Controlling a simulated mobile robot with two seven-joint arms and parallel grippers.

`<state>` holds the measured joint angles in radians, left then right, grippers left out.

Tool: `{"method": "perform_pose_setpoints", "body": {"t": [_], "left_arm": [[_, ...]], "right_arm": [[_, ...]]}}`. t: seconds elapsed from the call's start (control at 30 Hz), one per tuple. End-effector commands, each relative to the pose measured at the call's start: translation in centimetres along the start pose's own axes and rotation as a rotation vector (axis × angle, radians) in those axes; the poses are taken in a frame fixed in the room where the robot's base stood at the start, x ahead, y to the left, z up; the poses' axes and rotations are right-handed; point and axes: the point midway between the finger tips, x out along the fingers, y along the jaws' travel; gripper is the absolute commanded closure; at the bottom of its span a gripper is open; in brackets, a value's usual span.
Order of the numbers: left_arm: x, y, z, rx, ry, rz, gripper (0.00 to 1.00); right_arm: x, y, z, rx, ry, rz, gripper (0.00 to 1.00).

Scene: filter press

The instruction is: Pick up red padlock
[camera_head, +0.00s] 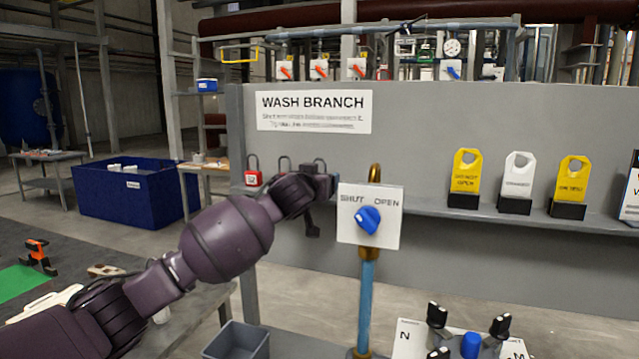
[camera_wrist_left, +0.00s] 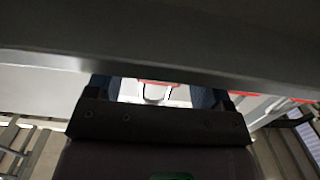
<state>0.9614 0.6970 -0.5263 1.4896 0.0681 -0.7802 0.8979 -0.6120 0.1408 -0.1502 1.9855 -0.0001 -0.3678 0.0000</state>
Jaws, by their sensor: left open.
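A red padlock (camera_head: 253,178) with a dark shackle and a pale label stands at the left end of the grey shelf under the WASH BRANCH sign. Two more shackles show to its right, their bodies hidden behind my left arm. My left gripper (camera_head: 313,212) is in front of the shelf, to the right of the red padlock and apart from it in the picture. In the left wrist view my left gripper (camera_wrist_left: 155,95) is open. A small pale shape with a red edge shows between its fingers; I cannot tell what it is. My right gripper is not in view.
A grey shelf edge (camera_wrist_left: 150,58) crosses close above the fingers in the wrist view. A SHUT/OPEN plate (camera_head: 385,232) with a blue knob stands just right of my left gripper. Yellow and white tags (camera_head: 518,178) stand farther right. A grey bin (camera_head: 240,343) is below.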

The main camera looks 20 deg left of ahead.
Motion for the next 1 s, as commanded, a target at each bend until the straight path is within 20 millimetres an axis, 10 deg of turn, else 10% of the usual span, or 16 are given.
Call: {"method": "perform_pose_setpoints", "body": {"t": [0.43,0.77,1.0], "left_arm": [[0.0,0.0,0.0,0.000,0.000,0.000,0.81],[-0.1,0.0,-0.6,-0.002,0.002,0.000,0.81],[-0.3,0.1,-4.6,-0.003,0.006,0.001,0.81]], "right_arm": [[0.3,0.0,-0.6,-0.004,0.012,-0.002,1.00],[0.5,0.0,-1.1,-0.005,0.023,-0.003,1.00],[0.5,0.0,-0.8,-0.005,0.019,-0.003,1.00]]}}
